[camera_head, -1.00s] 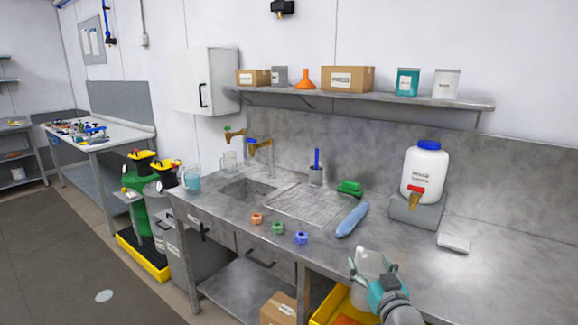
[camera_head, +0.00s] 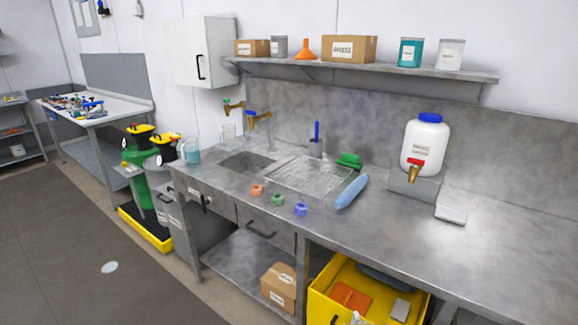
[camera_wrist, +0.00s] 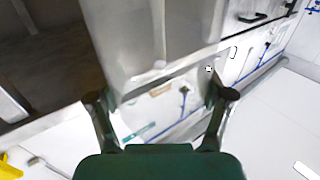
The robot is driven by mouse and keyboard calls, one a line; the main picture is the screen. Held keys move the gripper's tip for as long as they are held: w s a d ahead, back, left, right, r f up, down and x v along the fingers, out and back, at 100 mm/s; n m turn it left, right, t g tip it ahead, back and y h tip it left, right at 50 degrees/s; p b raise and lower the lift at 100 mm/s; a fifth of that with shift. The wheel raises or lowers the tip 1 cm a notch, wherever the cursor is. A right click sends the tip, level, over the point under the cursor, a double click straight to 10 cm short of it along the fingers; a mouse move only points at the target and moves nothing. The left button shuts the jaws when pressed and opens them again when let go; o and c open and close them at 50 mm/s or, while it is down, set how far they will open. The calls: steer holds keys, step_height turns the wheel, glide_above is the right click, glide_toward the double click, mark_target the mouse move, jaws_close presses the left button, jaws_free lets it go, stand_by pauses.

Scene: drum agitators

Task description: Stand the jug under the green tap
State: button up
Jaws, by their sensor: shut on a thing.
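The green-handled tap (camera_head: 233,105) stands at the back left of the counter, left of a blue-handled tap (camera_head: 258,117). In the wrist view my gripper (camera_wrist: 163,98) is shut on a clear, see-through vessel (camera_wrist: 160,40), which looks like the jug. It sits between the two fingers, and its full outline is hard to make out. In the head view only a small pale bit (camera_head: 356,318) shows at the bottom edge, perhaps its top; my gripper is out of that view. Another clear vessel (camera_head: 227,132) stands near the green tap, and a bluish jug (camera_head: 191,153) stands at the counter's left end.
The sink (camera_head: 240,164) lies in front of the taps, with a ribbed drainer (camera_head: 308,174) to its right. Three coloured knobs line the front edge. The right counter (camera_head: 420,240) is mostly clear. A yellow bin (camera_head: 325,286) is below.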

steer(key=s+f, duration=0.3)
steer(key=f, duration=0.1)
steer(key=s+a+f, duration=0.1)
steer(key=s+f, duration=0.6)
steer(key=f, duration=0.1)
steer(key=shift+s+a+f, duration=0.15)
steer(key=shift+s, duration=0.25)
